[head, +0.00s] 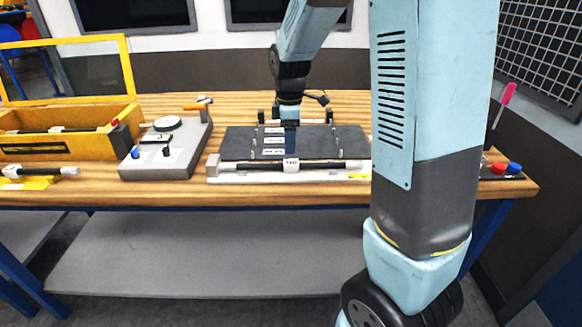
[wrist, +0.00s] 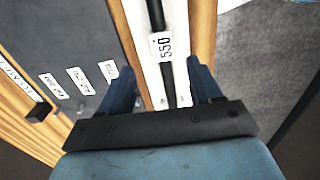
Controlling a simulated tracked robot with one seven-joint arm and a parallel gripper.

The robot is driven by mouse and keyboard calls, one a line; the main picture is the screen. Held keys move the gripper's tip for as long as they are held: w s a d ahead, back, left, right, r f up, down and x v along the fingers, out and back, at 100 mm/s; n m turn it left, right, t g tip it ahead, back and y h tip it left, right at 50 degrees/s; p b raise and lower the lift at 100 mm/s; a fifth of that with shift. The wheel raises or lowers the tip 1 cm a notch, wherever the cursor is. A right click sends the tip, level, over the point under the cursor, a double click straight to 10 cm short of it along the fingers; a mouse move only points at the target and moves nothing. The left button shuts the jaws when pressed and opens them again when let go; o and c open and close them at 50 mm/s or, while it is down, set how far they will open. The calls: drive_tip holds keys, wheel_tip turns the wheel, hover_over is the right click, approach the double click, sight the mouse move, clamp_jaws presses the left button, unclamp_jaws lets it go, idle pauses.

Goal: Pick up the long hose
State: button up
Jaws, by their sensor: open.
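The longest hose in view (head: 250,165) is black with a white label. It lies lengthwise on a white strip (head: 220,179) along the front of the dark board. In the wrist view the hose (wrist: 156,14) runs between my two fingertips, and its label seems to read 550. My gripper (wrist: 160,70) is open and empty, with one finger on each side of the hose. In the head view my gripper (head: 290,146) points down, near the dark board and behind the hose label. I cannot tell its exact height above the hose.
The dark board (head: 240,143) holds several labels and small pegs. Left are a grey fixture (head: 160,158), a yellow crate (head: 65,150) and a shorter labelled hose (head: 45,171) on a yellow piece. Red and blue knobs (head: 506,168) sit at the right. The wooden table edge (head: 200,197) is close in front.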

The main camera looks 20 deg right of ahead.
sight(291, 162)
drive_tip(key=shift+s+d+f, duration=0.1)
drive_tip(key=shift+s+f, duration=0.05)
drive_tip(key=shift+f, duration=1.5)
drive_tip(key=shift+s+f, duration=0.1)
drive_tip(key=shift+f, duration=1.55)
drive_tip(key=c, duration=1.1)
drive_tip(key=shift+c, duration=0.2)
drive_tip(key=shift+r, duration=0.15)
